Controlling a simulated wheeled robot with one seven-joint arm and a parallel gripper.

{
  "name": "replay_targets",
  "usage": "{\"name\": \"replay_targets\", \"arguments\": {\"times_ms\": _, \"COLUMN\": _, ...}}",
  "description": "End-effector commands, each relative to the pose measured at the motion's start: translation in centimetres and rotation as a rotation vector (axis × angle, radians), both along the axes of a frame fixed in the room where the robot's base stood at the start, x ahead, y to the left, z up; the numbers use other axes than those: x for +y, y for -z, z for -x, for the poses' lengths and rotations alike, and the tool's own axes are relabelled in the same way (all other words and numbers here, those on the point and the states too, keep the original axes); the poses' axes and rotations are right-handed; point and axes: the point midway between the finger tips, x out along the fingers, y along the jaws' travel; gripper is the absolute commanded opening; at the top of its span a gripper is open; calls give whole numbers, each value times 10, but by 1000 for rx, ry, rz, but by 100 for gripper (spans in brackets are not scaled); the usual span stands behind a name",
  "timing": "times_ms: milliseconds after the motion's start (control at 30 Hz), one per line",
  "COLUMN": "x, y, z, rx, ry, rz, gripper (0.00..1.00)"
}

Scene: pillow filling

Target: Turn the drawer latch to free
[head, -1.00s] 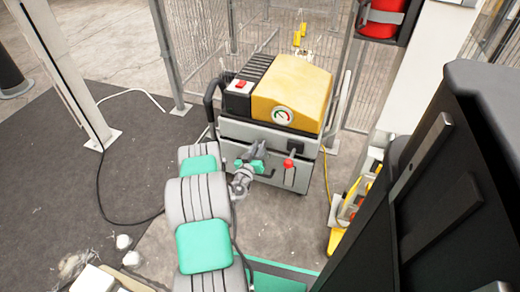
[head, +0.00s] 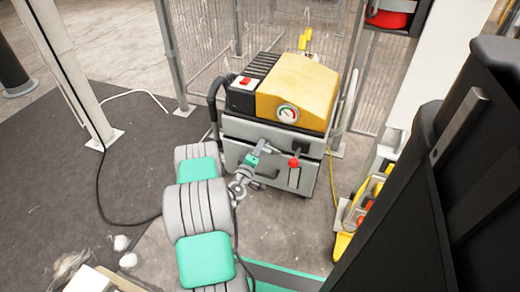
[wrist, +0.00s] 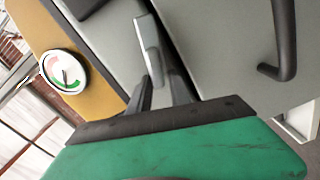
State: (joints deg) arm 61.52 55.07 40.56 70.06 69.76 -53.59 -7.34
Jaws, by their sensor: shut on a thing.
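The yellow-and-grey machine (head: 298,90) has a grey drawer front (head: 240,157) low on its body. The latch shows in the wrist view as a light grey bar (wrist: 150,45) standing off the grey front. My gripper (wrist: 161,85) is shut on the latch, with its dark fingers at the bar's near end.
A red-knobbed lever (head: 294,162) is just right of my gripper. A round gauge (head: 288,113) is above, also in the wrist view (wrist: 63,72). A black hose (head: 214,100) runs at the machine's left. Wire fencing (head: 330,50) stands behind. The floor left is mostly clear.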

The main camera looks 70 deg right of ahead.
Motion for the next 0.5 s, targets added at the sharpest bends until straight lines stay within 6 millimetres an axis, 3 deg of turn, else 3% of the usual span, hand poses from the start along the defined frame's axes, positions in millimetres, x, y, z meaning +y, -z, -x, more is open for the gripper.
{"name": "replay_targets", "arguments": {"times_ms": 500, "x": 0, "y": 7, "z": -1, "rx": 285, "ry": 0, "rz": -27, "gripper": 0}}
